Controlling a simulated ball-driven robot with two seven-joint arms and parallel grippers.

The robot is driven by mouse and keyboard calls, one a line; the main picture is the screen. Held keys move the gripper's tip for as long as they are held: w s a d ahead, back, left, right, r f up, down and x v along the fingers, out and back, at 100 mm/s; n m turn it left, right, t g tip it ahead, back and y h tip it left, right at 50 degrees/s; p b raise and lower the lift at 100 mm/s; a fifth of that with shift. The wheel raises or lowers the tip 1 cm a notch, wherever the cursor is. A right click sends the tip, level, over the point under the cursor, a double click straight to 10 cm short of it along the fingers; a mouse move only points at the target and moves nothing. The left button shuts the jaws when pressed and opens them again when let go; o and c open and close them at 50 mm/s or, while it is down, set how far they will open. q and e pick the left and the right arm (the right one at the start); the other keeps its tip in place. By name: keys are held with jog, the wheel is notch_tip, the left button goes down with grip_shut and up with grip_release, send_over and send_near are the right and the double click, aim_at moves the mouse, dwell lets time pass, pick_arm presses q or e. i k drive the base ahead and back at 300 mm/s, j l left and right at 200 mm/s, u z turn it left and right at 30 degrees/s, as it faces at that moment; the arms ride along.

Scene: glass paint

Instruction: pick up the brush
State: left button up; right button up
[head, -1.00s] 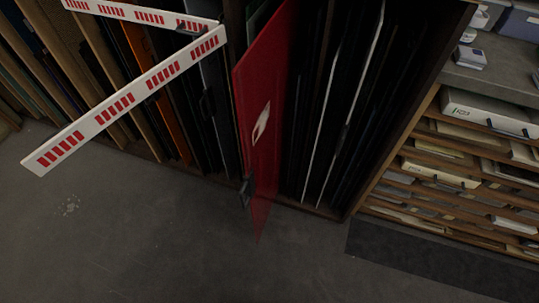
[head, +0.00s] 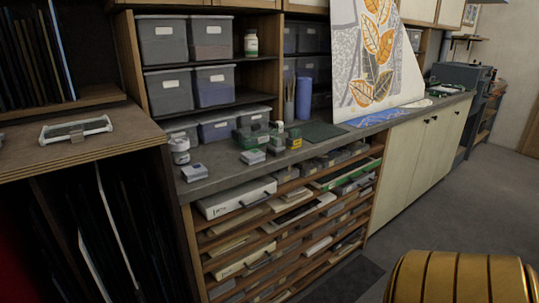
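I cannot make out a brush for certain. Several thin upright sticks (head: 289,110) stand on the counter beside a blue cylinder (head: 304,98); they look like brush handles, but they are too small to tell. Neither of my grippers is in view.
The long counter (head: 216,180) carries a white jar (head: 179,150), small boxes, a green case (head: 251,138) and a dark green mat (head: 321,131). Flat drawers lie below. A gold ribbed rounded thing (head: 455,280) fills the lower right. Grey floor (head: 440,215) is open on the right.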

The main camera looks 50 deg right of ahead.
aim_at(275, 147)
jog(key=z, duration=1.7)
jog(key=i, duration=0.2)
jog(key=l+u, duration=0.05)
